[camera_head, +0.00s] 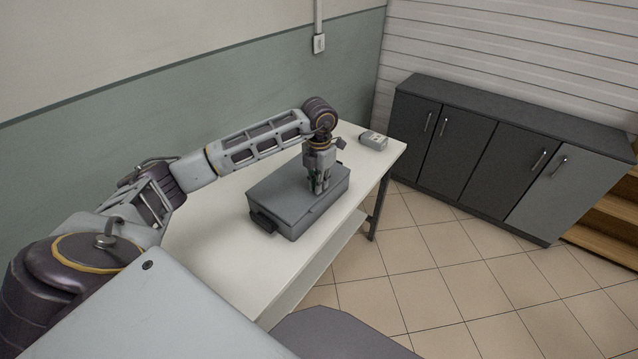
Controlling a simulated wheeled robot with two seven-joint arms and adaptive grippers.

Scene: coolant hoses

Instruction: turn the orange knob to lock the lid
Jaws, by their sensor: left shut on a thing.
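A grey case (290,207) with a flat closed lid stands on the white table (222,256). It has a dark handle (263,221) on its left end. My left gripper (319,190) points straight down at the right part of the lid, with its fingertips at the lid's surface. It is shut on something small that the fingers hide. No orange shows, so I cannot make out the knob. My right gripper is not in view.
A small grey box (373,141) lies near the table's far right corner. Dark cabinets (470,158) stand beyond the table to the right. The table top in front of the case is clear. A green and cream wall (220,115) runs behind the table.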

